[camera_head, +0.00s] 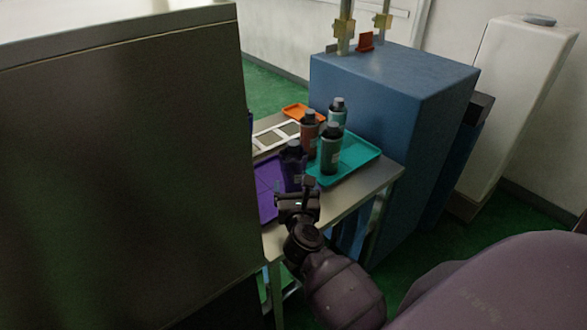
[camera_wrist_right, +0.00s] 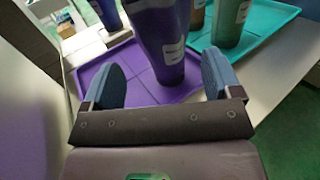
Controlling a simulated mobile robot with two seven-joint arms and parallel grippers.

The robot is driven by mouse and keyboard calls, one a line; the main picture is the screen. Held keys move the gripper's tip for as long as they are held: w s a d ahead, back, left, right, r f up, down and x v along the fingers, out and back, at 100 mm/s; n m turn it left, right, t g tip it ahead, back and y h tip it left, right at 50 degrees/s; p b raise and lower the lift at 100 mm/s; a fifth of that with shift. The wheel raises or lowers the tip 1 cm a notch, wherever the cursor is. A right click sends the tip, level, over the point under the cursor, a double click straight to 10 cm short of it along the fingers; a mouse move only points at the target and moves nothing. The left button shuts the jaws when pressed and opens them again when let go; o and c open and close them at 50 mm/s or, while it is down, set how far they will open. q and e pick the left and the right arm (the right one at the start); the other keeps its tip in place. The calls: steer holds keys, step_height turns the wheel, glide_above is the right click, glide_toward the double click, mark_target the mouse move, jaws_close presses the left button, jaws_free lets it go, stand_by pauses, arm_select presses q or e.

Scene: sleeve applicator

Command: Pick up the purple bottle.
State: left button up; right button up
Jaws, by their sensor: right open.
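The purple bottle (camera_head: 292,168) stands upright on the purple tray (camera_head: 266,194), its dark cap on top. In the right wrist view the purple bottle (camera_wrist_right: 160,42) rises between and just beyond the two blue finger pads, with a pale label on its right side. My right gripper (camera_head: 303,190) is open at the near side of the bottle and partly covers its lower part in the head view. In the wrist view the open right gripper (camera_wrist_right: 158,82) has one pad on each side of the bottle, with gaps visible. My left gripper is not in view.
A teal tray (camera_head: 362,164) beside it holds a green bottle (camera_head: 330,153) and a teal bottle (camera_head: 338,116); a brown bottle (camera_head: 309,135) stands close by. An orange tray (camera_head: 293,109) lies behind. A large dark cabinet (camera_head: 120,170) blocks the left; a blue box (camera_head: 395,85) stands right.

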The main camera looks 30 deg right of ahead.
mark_target(294, 173)
steer(key=shift+f+x, duration=0.1)
steer(key=shift+x, duration=2.05)
steer(key=shift+f+x, duration=0.15)
steer(key=shift+x, duration=2)
steer(key=shift+s+d, duration=0.1)
steer(key=shift+c, duration=0.2)
steer(key=c, duration=0.9)
steer(key=shift+c, duration=1.1)
steer(key=shift+r, duration=0.15)
